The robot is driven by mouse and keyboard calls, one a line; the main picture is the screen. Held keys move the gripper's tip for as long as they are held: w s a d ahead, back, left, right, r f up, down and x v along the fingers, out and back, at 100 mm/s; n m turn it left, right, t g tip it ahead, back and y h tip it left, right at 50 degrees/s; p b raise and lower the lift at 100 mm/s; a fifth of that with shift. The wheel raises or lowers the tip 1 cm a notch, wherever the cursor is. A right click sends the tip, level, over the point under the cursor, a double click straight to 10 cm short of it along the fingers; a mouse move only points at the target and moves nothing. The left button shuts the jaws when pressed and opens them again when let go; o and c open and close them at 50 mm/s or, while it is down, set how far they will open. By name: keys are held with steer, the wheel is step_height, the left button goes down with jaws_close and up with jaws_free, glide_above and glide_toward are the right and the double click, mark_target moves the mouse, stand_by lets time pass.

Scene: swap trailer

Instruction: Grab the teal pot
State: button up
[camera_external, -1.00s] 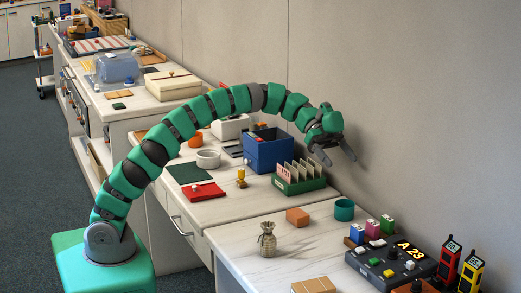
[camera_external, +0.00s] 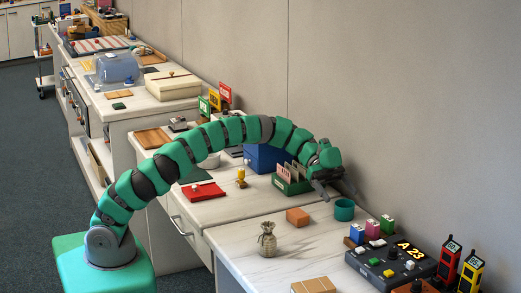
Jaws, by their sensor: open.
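The teal pot (camera_external: 344,210) is a small round open-topped cup. It stands upright near the back edge of the nearest counter, toward the wall. My gripper (camera_external: 334,192) is open, with its dark fingers above and a little left of the pot. The fingers appear apart from the pot, though the exact gap is hard to tell. My green segmented arm arches in from the left.
A green file box (camera_external: 293,182) is behind my gripper. Small coloured blocks (camera_external: 373,228) and a dark console (camera_external: 392,265) lie to the right.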

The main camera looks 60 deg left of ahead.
mark_target(350, 212)
steer(key=d+f, duration=0.2)
steer(key=shift+d+f+b, duration=0.1)
steer(key=shift+d+b, duration=0.2)
steer(key=shift+d, duration=0.1)
steer(key=shift+c, duration=0.3)
steer(key=c, duration=1)
